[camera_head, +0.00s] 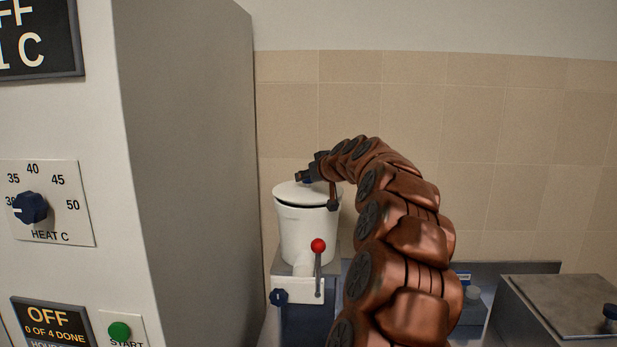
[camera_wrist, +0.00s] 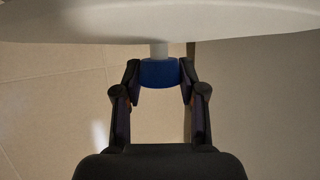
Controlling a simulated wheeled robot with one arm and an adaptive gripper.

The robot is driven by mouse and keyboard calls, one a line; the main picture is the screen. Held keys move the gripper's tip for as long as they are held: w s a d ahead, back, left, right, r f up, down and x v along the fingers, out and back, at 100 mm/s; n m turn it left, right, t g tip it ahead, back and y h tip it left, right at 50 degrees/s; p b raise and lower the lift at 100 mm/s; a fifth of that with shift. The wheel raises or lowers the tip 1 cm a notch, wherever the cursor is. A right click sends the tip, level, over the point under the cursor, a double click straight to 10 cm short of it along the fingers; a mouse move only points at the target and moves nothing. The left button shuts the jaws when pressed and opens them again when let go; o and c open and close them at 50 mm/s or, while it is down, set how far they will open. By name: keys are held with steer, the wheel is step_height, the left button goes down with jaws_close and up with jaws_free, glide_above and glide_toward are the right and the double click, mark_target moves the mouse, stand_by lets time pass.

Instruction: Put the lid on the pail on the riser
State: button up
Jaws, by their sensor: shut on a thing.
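The white lid (camera_head: 290,191) is over the mouth of the white pail (camera_head: 308,232) in the head view. A dark gap shows between lid and rim, so the lid looks slightly raised or tilted; I cannot tell whether any edge touches. My gripper (camera_head: 307,175) is above the lid, shut on its blue knob (camera_wrist: 160,73). The wrist view shows both fingers on the knob's sides and the lid's pale disc (camera_wrist: 160,18) beyond it. The pail stands upright on the riser (camera_head: 280,268), whose lower part is partly hidden.
A red-tipped lever (camera_head: 318,246) and a blue knob (camera_head: 279,297) are in front of the pail. A tall grey cabinet (camera_head: 190,150) stands close on the left. A metal-topped box (camera_head: 565,304) is at the right. The tiled wall is behind.

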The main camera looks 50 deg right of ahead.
steer(key=shift+f+b, duration=0.65)
steer(key=shift+b, duration=0.35)
stand_by(0.9)
stand_by(0.4)
steer(key=o, duration=1.7)
steer(key=shift+r+p, duration=1.3)
steer(key=shift+r, duration=2.2)
